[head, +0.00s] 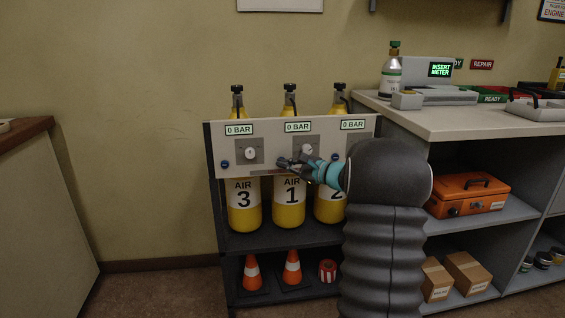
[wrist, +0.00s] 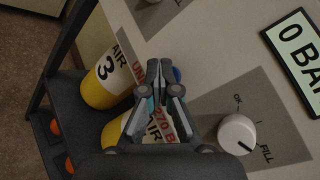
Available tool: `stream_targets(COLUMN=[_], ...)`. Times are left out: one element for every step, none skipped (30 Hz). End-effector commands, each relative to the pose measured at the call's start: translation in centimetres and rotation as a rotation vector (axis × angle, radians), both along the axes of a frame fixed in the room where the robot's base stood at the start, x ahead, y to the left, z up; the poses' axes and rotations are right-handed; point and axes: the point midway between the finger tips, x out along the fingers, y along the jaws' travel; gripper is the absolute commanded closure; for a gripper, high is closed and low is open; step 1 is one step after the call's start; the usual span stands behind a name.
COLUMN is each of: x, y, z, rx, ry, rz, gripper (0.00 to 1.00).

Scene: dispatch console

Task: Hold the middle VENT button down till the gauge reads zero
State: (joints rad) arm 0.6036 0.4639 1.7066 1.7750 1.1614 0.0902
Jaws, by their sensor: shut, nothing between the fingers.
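The pale panel (head: 270,131) carries three gauges. The middle gauge (head: 298,127) reads 0 BAR; part of a 0 BAR display (wrist: 300,50) shows in the wrist view. My gripper (head: 281,162) is shut and empty, its fingertips at the panel's lower middle. In the wrist view the closed fingertips (wrist: 160,66) lie over the panel, with a blue button (wrist: 178,74) partly hidden behind them. I cannot tell whether they press it. The middle button is hidden by my gripper in the head view. A white knob (wrist: 237,134) marked FILL is to the right.
The left gauge (head: 239,129) and right gauge (head: 353,124) also read 0 BAR. Another blue button (head: 225,164) sits at the panel's left. Yellow air cylinders (head: 244,212) stand behind and below the panel. A counter (head: 440,122) with equipment is at the right.

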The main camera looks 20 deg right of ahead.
Motion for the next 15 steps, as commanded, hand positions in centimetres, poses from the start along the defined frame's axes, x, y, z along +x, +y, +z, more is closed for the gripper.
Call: stream_targets(x=[0.01,0.01,0.01,0.01,0.01,0.01,0.01,0.00,-0.03,-0.07,-0.13,-0.24,-0.35,-0.47,-0.65], y=[-0.02,-0.02,-0.02,-0.02,-0.02,-0.02,-0.02,-0.02,-0.02,0.00,0.02,0.05,0.08,0.12,0.17], z=[0.01,0.01,0.01,0.01,0.01,0.01,0.01,0.00,-0.01,-0.02,-0.04,-0.06,-0.08,-0.10,-0.12], rx=[0.000,0.000,0.000,0.000,0.000,0.000,0.000,0.000,0.000,0.000,0.000,0.000,0.000,0.000,0.000], ry=[0.000,0.000,0.000,0.000,0.000,0.000,0.000,-0.001,-0.001,-0.001,-0.001,-0.001,-0.001,-0.001,-0.001], rz=[0.000,0.000,0.000,0.000,0.000,0.000,0.000,-0.001,-0.001,-0.001,-0.001,-0.001,-0.001,-0.001,-0.001], gripper=[1.00,1.00,1.00,1.00,1.00,1.00,1.00,1.00,1.00,1.00,1.00,1.00,1.00,1.00,1.00])
